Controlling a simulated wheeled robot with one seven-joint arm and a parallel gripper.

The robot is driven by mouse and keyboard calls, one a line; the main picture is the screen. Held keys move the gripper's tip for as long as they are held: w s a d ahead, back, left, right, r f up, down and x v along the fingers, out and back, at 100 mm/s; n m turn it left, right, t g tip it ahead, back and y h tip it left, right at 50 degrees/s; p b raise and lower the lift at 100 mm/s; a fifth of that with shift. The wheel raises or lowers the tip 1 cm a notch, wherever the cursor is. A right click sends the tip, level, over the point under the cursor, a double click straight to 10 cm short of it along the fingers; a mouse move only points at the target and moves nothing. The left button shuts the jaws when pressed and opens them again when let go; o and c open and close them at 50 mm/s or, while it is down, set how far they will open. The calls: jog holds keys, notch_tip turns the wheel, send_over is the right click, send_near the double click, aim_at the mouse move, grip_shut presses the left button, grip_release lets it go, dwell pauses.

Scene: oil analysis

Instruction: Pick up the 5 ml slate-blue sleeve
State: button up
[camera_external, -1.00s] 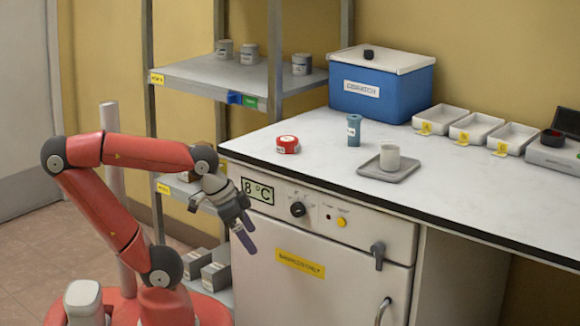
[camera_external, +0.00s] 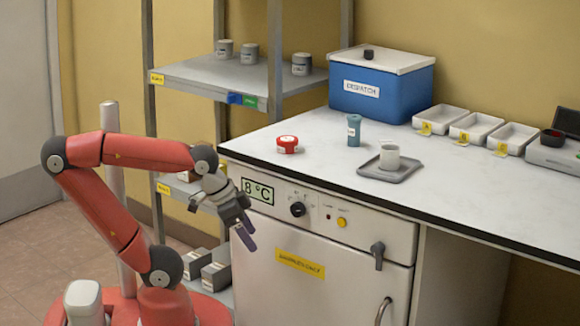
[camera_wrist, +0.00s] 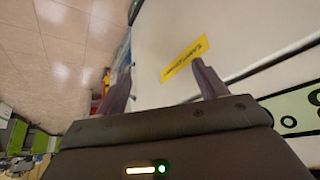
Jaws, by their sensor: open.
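A slate-blue sleeve (camera_external: 354,131) with a white label stands upright on the white worktop, between the red-lidded round tin and the grey tray. My gripper (camera_external: 248,238) hangs in front of the cabinet door, below and left of the worktop edge, well apart from the sleeve. In the wrist view its two dark fingers (camera_wrist: 160,88) are spread with nothing between them. The sleeve does not show in the wrist view.
The red-lidded tin (camera_external: 287,144) and a grey tray (camera_external: 385,172) with a pale cup (camera_external: 389,156) flank the sleeve. A blue despatch box (camera_external: 380,90) and white bins (camera_external: 443,118) stand behind. The cabinet front (camera_external: 310,255) is close to my gripper.

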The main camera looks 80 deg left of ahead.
jog(key=shift+c, duration=1.1)
notch_tip(320, 180, up, 26)
jog(key=n+y+b, duration=0.1)
jog(key=n+b, duration=0.1)
jog(key=b, duration=0.1)
send_over(357, 123)
jog(key=s+a, duration=0.1)
jog(key=s, duration=0.2)
jog(key=b+x, duration=0.2)
jog(key=x, duration=0.5)
jog(key=shift+w+a+f, duration=0.1)
jog(key=shift+a, duration=0.05)
jog(key=c, duration=1.1)
jog(key=shift+o, duration=0.2)
